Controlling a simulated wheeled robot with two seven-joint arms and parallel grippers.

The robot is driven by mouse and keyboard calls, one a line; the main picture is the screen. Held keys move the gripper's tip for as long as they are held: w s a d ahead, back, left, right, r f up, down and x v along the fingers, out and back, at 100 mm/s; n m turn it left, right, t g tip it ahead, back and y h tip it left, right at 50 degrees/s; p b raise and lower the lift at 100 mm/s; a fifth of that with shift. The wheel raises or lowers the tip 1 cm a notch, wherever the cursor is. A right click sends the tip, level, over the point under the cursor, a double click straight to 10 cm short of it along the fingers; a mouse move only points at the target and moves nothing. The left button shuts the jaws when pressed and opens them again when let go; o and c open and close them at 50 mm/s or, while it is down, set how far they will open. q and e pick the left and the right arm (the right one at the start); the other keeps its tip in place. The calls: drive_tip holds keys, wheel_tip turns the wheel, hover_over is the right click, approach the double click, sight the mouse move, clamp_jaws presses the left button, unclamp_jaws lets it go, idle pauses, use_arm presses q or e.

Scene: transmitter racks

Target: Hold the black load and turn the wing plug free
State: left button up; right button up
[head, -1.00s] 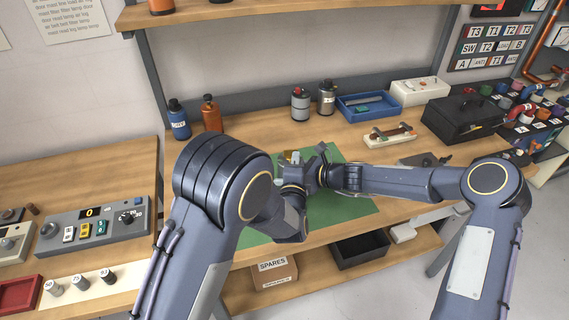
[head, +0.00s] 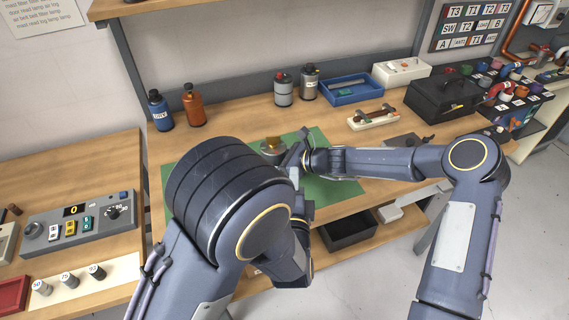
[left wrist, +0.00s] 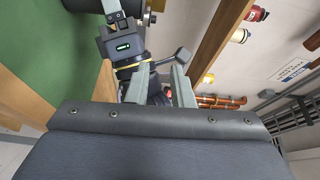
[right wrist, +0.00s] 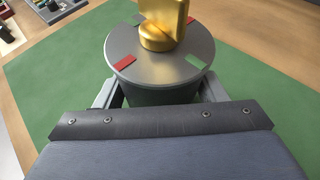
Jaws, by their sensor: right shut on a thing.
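The black load (right wrist: 160,65) is a dark round can with a grey top that carries red and green marks. The gold wing plug (right wrist: 160,28) stands upright at its centre. My right gripper (right wrist: 158,92) is shut around the can's sides, below the top. In the head view the load (head: 272,151) is over the green mat; I cannot tell whether it touches the mat. My left gripper (left wrist: 160,75) is open and empty, its fingers apart, close to my right wrist and away from the plug. In the head view my left arm largely hides it.
The green mat (head: 335,187) lies on the wooden bench. Behind are two cans (head: 283,90), a blue tray (head: 352,92) and a white holder (head: 373,119). A black case (head: 440,98) stands right. A control box (head: 80,222) is at left.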

use_arm(q)
drive_tip(key=shift+o, duration=0.4)
drive_tip(key=w+r+n+t+h, duration=0.2)
drive_tip(key=w+r+n, duration=0.2)
drive_tip(key=w+r, duration=0.5)
drive_tip(key=shift+w+d+r+t+h, duration=0.25)
drive_tip(key=shift+d+t+h, duration=0.05)
drive_tip(key=shift+d+h, duration=0.15)
drive_tip(key=w+a+r+m+g+h, duration=0.1)
drive_tip(key=w+a+r+g+h, duration=0.15)
drive_tip(key=w+r+h, duration=0.6)
drive_tip(key=s+a+f+m+g+h, duration=0.15)
drive_tip(key=a+f+g+h, duration=0.45)
drive_tip(key=a+f+g, duration=0.65)
drive_tip(key=n+g+y, duration=0.1)
drive_tip(key=g+y, duration=0.1)
drive_tip(key=g, duration=0.1)
approach(273, 139)
drive_tip(key=d, duration=0.3)
drive_tip(key=w+d, duration=0.1)
drive_tip(key=d, duration=0.2)
drive_tip(key=w+d, duration=0.1)
drive_tip(key=d, duration=0.3)
drive_tip(key=shift+f, duration=0.3)
drive_tip(key=shift+c, duration=0.5)
clamp_jaws()
